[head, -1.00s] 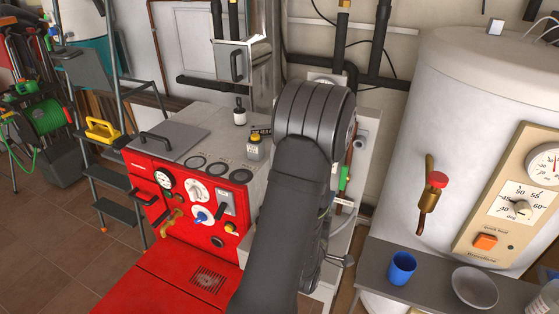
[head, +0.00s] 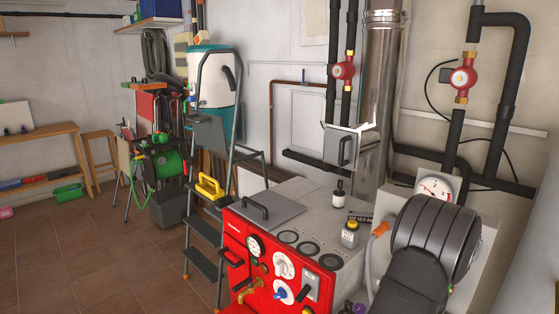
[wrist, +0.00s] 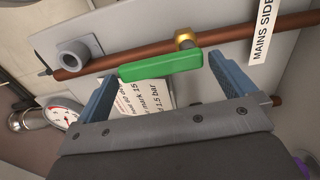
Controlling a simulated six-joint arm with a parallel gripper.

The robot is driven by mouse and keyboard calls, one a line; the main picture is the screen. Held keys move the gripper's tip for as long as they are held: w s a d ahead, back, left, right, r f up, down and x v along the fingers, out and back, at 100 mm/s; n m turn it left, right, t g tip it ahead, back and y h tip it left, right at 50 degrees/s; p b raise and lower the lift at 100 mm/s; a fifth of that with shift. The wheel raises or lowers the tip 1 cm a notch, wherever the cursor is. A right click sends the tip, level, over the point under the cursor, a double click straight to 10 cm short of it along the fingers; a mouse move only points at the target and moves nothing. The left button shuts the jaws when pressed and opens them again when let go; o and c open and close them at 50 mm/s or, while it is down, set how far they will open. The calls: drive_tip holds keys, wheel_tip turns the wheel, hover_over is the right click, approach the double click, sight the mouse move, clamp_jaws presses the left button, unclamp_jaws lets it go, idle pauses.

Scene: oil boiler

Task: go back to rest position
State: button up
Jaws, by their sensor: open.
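My gripper (wrist: 162,69) is open in the wrist view, its two blue fingers spread wide. A green lever handle (wrist: 160,65) lies across the gap between the fingertips. The fingers are not shut on it, and I cannot tell how far beyond the tips it is. The handle sits by a brass fitting (wrist: 184,40) on a copper pipe (wrist: 130,58). In the head view my dark arm is at the lower right, and my fingers are hidden there.
A red boiler (head: 270,275) with a grey top stands left of my arm. A pressure gauge (head: 434,188) and black pipes (head: 455,135) are close behind the arm. A stepladder (head: 205,220) stands farther left. Open floor (head: 80,255) is at the left. The wrist view shows a paper note (wrist: 150,93).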

drive_tip(key=shift+x, duration=1.5)
drive_tip(key=v, duration=1.7)
drive_tip(key=x, duration=1.7)
drive_tip(key=shift+w+d, duration=0.1)
drive_tip(key=shift+d, duration=0.05)
drive_tip(key=shift+s+m, duration=0.2)
drive_tip(key=shift+m, duration=0.3)
drive_tip(key=shift+s+d+f+m, duration=0.45)
drive_tip(key=shift+f+m, duration=0.1)
drive_tip(key=shift+m, duration=2.1)
drive_tip(key=shift+s+d+f+m, duration=0.4)
drive_tip(key=shift+f+m, duration=0.15)
drive_tip(key=shift+m, duration=2.15)
drive_tip(key=shift+s+d+f+m, duration=0.4)
drive_tip(key=shift+s+f+m, duration=0.1)
drive_tip(key=shift+m, duration=2.15)
